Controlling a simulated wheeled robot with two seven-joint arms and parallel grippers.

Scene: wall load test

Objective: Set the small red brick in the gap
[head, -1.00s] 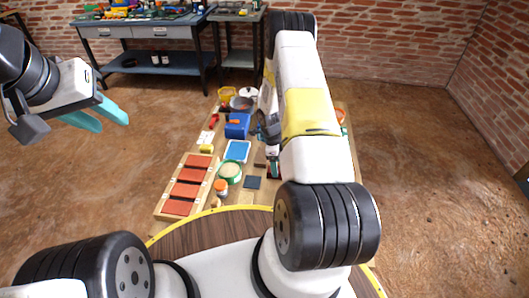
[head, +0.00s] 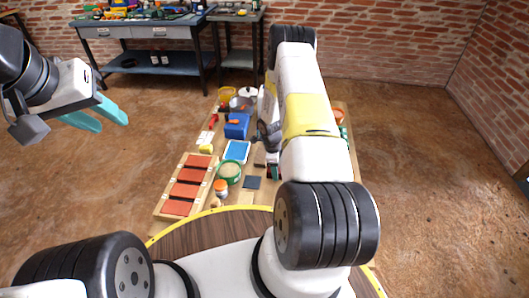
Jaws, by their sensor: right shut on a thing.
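Several flat red bricks (head: 184,190) lie in a row in a pale wooden frame (head: 160,211) at the table's near left, with narrow strips between them. I cannot make out which place is the gap. My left gripper (head: 105,117) is open and empty, with teal fingers apart, high over the floor left of the table. My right gripper (head: 273,171) is low over the middle of the table, right of the frame, partly hidden by its own arm. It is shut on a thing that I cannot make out. I cannot pick out the small red brick for certain.
On the table stand a green-rimmed round tub (head: 229,173), an orange-lidded jar (head: 221,187), a blue tray (head: 237,151), a blue box (head: 236,127) and a dark flat square (head: 252,182). A workbench (head: 140,63) stands at the brick wall. My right arm hides the table's right part.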

